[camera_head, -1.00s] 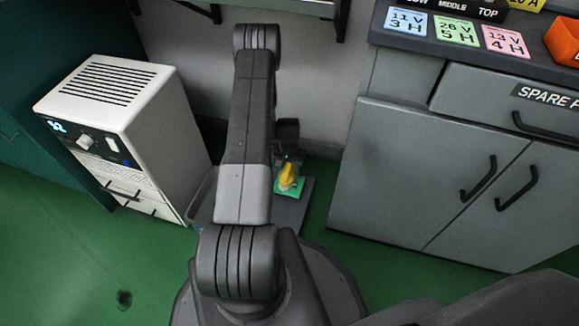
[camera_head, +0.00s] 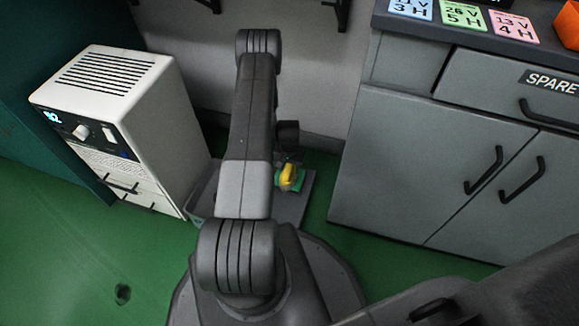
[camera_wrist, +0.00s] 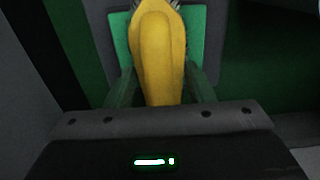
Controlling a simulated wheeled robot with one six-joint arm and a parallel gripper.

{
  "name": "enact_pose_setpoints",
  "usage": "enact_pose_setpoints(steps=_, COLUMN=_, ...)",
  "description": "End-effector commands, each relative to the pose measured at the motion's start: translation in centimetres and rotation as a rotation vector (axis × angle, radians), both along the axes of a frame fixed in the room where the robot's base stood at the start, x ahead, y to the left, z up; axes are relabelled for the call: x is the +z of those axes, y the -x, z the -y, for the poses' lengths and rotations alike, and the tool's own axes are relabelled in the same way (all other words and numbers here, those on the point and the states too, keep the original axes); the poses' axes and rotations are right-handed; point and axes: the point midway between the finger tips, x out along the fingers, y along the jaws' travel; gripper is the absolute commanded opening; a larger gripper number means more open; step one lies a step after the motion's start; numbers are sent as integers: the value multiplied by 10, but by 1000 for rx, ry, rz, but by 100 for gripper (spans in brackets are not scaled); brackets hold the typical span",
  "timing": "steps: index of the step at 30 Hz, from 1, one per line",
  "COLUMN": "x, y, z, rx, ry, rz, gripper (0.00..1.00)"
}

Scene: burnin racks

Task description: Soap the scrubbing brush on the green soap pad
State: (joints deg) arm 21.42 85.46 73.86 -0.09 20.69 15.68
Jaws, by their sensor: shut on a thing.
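The scrubbing brush with a yellow handle shows in the head view (camera_head: 287,176) and fills the middle of the wrist view (camera_wrist: 158,52). My gripper (camera_wrist: 158,90) is shut on the yellow handle, with a finger on each side of it. The green soap pad (camera_head: 299,179) lies under and beside the brush on a grey board; its edges also show in the wrist view (camera_wrist: 122,42). The bristle end is mostly hidden, so I cannot tell whether it touches the pad.
The grey board (camera_head: 292,208) is on the green floor, with a grey bin (camera_head: 201,196) at its left, partly behind my arm. A white cabinet (camera_head: 112,110) stands left. A grey cabinet (camera_head: 400,165) stands right. The wall is close behind.

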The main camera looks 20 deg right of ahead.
Motion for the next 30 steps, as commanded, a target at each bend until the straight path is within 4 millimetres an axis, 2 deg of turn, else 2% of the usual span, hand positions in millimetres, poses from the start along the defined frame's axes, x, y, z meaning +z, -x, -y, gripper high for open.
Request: enact_pose_setpoints(steps=30, x=-9, y=0, z=0, rx=0, ry=0, rz=0, gripper=30)
